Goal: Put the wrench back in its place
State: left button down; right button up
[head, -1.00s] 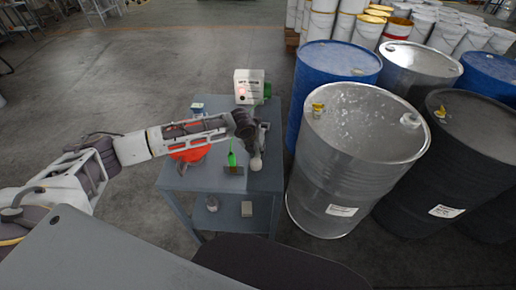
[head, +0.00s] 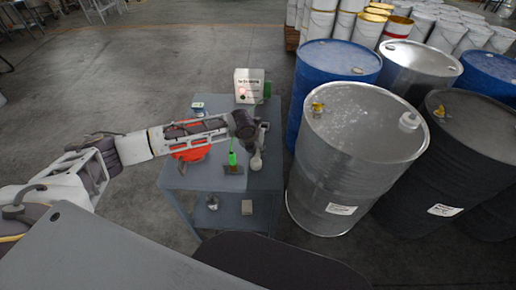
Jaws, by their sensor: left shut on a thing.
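My left arm reaches in from the left over a grey cart (head: 205,180). Its gripper (head: 256,146) is low over the right part of the cart top, shut on a slim pale-grey thing that looks like the wrench (head: 257,161). The wrist hides most of the jaws and much of the wrench. I cannot tell whether the wrench touches the cart top. A green-handled tool (head: 232,158) stands in a small brown block (head: 233,170) just left of the gripper. My right gripper is out of view.
A red-orange round thing (head: 190,154) lies partly under my arm. A white box (head: 249,84) and a small blue-white item (head: 197,106) are at the cart's back. A steel drum (head: 335,190) stands close to the right. The lower shelf holds a small block (head: 247,207).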

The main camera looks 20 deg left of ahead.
pick_arm(q)
jog(key=shift+f, duration=0.2)
dwell(0.6)
jog(key=c, duration=1.2)
grip_release()
jog(key=shift+v, duration=6)
jog(key=shift+d, duration=0.1)
